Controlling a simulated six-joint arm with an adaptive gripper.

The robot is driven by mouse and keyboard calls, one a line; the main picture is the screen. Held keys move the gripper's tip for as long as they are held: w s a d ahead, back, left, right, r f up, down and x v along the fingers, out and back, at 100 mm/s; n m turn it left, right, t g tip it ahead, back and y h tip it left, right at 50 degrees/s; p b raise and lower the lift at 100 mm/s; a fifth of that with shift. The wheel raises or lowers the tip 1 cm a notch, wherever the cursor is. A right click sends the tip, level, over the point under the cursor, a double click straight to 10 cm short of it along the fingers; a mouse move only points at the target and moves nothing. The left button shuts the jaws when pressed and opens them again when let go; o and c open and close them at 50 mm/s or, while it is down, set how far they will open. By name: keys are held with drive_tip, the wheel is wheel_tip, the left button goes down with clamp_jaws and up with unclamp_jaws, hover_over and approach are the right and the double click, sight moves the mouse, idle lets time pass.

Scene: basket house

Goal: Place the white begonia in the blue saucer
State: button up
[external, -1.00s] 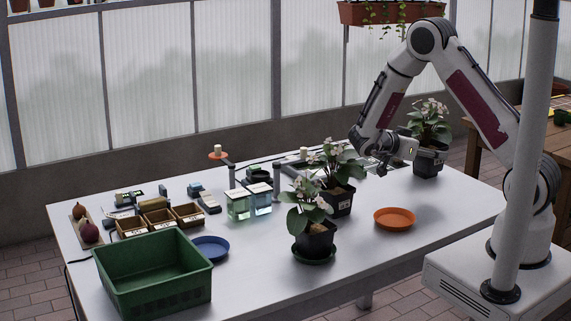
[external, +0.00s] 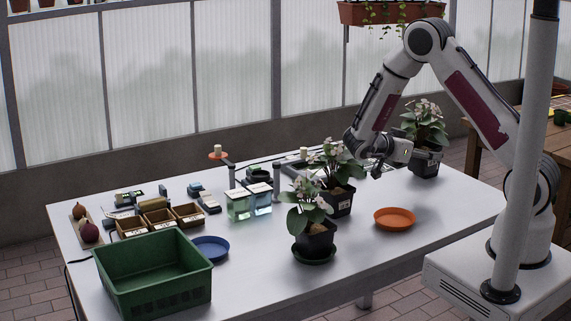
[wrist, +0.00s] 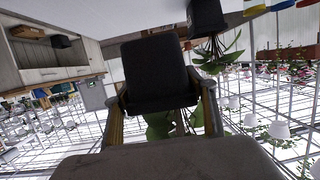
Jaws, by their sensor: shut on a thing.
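My gripper (external: 410,153) is at the back right of the table, shut on the black pot of a begonia (external: 423,125) with pale pinkish-white flowers. In the wrist view, the black pot (wrist: 158,75) sits between the two fingers, with leaves below it. I cannot tell if it is clear of the table. A second begonia with whitish flowers (external: 340,172) stands in a labelled pot at mid-table. A third, pale-flowered begonia (external: 308,215) stands in front in a dark green saucer. The blue saucer (external: 210,248) lies empty at the left, beside the green crate.
An empty orange saucer (external: 394,218) lies right of the middle begonia. An open green crate (external: 150,285) stands front left. The front right tabletop is clear.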

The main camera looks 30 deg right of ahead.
drive_tip(key=w+a+n+t+y, duration=0.3)
drive_tip(key=a+n+t+y, duration=0.15)
drive_tip(key=a, duration=1.05)
drive_tip(key=w+a+r+n+t+y, duration=0.1)
drive_tip(key=w+a+n+t+y, duration=0.3)
drive_tip(key=a, duration=1.2)
drive_tip(key=w+a+n+t+y, duration=0.25)
drive_tip(key=a+n+t, duration=0.3)
drive_tip(key=a, duration=0.95)
drive_tip(key=s+a+n+y, duration=0.2)
drive_tip(key=a+n+y, duration=0.2)
drive_tip(key=a, duration=0.6)
drive_tip(key=s+a+n+g+y, duration=0.1)
drive_tip(key=s+a+n+y, duration=0.1)
drive_tip(key=a+y, duration=0.3)
drive_tip(key=shift+a+r+n, duration=0.4)
drive_tip(key=shift+a+n, duration=0.5)
drive_tip(key=shift+a, duration=1.45)
drive_tip(key=shift+f, duration=0.15)
hover_over(208, 252)
wheel_tip(208, 252, down, 6)
drive_tip(key=shift+s, duration=0.1)
drive_tip(key=shift+f, duration=1.85)
drive_tip(key=shift+f, duration=0.3)
